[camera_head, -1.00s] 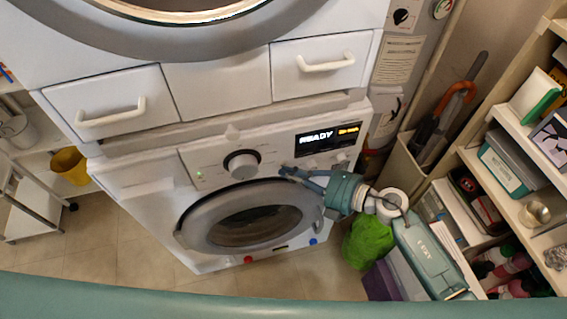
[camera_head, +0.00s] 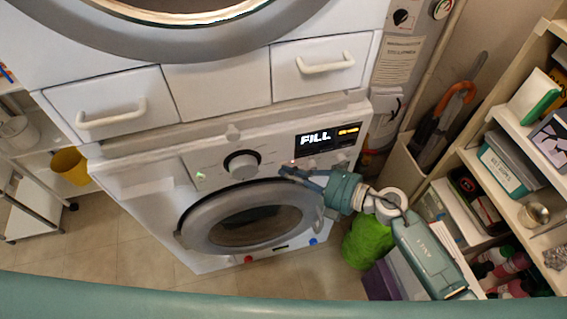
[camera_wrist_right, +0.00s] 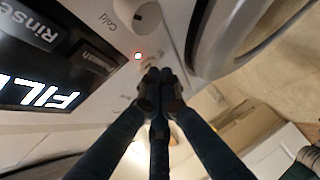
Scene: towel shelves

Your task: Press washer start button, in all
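The white washer (camera_head: 140,190) stands below a second machine, its round door (camera_head: 250,218) closed. Its black display (camera_head: 328,140) reads "FILL", also in the right wrist view (camera_wrist_right: 40,92). A dial (camera_head: 241,165) sits left of the display. My right gripper (camera_head: 287,172) is at the panel, below the display's left end. Its fingers (camera_wrist_right: 160,78) are together and hold nothing. I cannot tell whether they touch the panel. My left gripper is not in view.
The upper machine has two drawers with handles (camera_head: 112,118) (camera_head: 326,63). Shelves (camera_head: 500,190) with boxes and bottles stand close on the right, near my right arm. A green bag (camera_head: 365,243) lies on the floor. A yellow bucket (camera_head: 70,166) is at left.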

